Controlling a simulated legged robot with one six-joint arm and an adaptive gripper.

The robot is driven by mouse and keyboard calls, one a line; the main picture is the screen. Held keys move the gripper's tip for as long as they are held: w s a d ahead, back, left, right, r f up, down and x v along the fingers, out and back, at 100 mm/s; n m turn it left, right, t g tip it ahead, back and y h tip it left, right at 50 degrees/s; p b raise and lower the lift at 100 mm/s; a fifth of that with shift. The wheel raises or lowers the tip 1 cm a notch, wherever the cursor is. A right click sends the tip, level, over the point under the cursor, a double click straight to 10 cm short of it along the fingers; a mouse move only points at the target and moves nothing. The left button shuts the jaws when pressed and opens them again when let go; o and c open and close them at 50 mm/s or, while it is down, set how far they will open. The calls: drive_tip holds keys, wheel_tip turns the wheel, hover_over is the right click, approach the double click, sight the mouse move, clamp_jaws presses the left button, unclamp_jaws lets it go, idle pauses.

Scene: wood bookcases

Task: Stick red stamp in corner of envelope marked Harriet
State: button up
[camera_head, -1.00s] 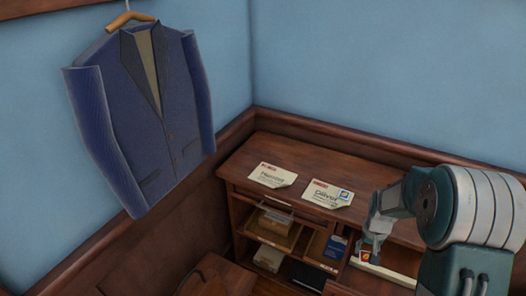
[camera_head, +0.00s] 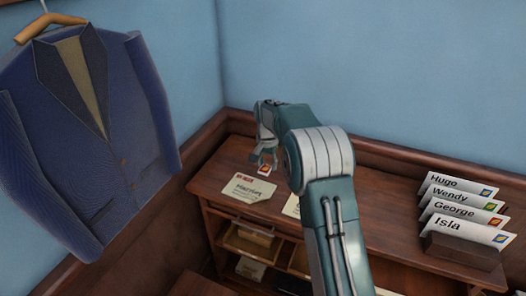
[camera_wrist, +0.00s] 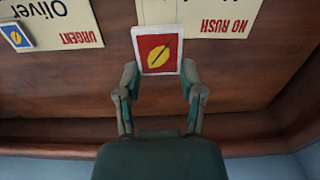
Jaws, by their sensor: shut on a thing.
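My gripper (camera_head: 262,160) is shut on the red stamp (camera_head: 264,168), a square with a white border and yellow emblem. The stamp also shows between my fingertips in the wrist view (camera_wrist: 158,52). The cream Harriet envelope (camera_head: 249,188) lies on the desk, and the stamp appears just beyond its far right corner in the head view. In the wrist view the stamp overlaps that corner of the envelope, marked NO RUSH (camera_wrist: 215,18). I cannot tell whether they touch.
The Oliver envelope (camera_wrist: 60,22) with a blue stamp lies beside it, mostly hidden by my arm in the head view. A wooden rack (camera_head: 462,254) of named envelopes stands at right. A blue jacket (camera_head: 90,130) hangs at left. The wall is behind the desk.

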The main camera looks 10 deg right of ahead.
sight(268, 185)
drive_tip(key=shift+w+d+f, duration=0.1)
drive_tip(key=shift+w+f, duration=0.1)
drive_tip(key=shift+f, duration=2.05)
drive_tip(key=shift+w+d+f, duration=0.1)
drive_tip(key=shift+w+f, duration=0.05)
drive_tip(key=shift+f, duration=2.05)
drive_tip(key=o, duration=0.8)
drive_tip(key=shift+o, duration=0.8)
drive_tip(key=shift+r, duration=0.1)
